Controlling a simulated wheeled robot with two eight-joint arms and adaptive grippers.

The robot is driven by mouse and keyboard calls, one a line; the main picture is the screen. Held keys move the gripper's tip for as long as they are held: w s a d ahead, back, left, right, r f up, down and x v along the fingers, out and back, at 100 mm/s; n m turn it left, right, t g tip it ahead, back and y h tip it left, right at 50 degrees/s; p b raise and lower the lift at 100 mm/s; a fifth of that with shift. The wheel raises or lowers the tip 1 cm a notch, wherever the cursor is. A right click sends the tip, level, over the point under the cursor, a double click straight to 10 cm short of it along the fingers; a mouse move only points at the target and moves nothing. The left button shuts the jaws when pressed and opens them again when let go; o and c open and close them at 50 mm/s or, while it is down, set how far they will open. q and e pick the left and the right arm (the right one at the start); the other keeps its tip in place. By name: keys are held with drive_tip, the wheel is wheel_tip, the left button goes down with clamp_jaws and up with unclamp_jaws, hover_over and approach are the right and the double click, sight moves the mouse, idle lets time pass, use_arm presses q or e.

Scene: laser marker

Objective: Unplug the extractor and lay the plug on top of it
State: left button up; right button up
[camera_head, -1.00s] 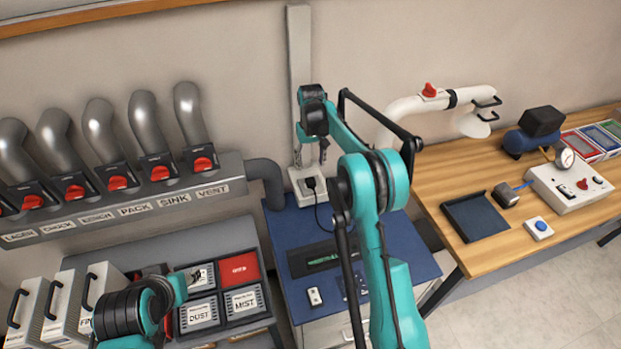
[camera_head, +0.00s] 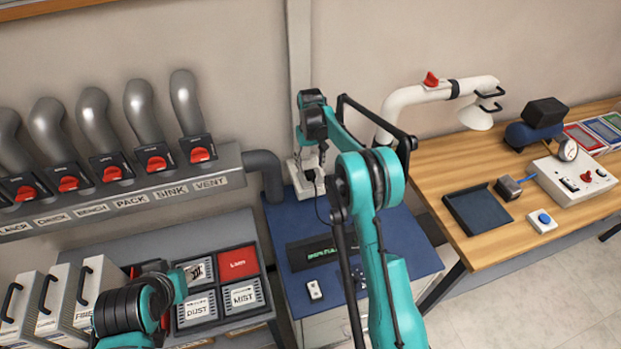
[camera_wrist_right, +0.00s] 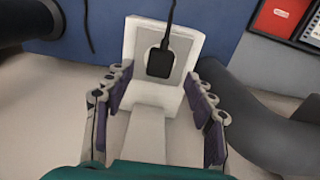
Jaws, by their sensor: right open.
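A black plug (camera_wrist_right: 158,62) sits in a white wall socket box (camera_wrist_right: 190,43), its cable running up in the right wrist view. The socket box (camera_head: 293,181) stands at the back edge of a blue-topped cabinet (camera_head: 405,238) in the head view, which looks like the extractor. A dark cable hangs from the plug towards it. My right gripper (camera_wrist_right: 158,88) is open, its fingers on either side of the socket box and plug, apart from the plug. In the head view the right gripper (camera_head: 312,160) is just above the socket.
A display panel (camera_head: 318,252) and a small white switch (camera_head: 314,289) are on the blue top. A grey duct (camera_head: 266,172) with red-handled valves is left. A wooden bench (camera_head: 435,175) with instruments stands right. The blue top's right side is clear.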

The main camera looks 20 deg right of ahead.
sight(310, 173)
drive_tip(key=shift+f+b, duration=1.1)
drive_tip(key=shift+f, duration=0.95)
clamp_jaws()
drive_tip(key=shift+r, duration=0.15)
drive_tip(key=shift+r+p, duration=1.55)
drive_tip(key=shift+r, duration=1.3)
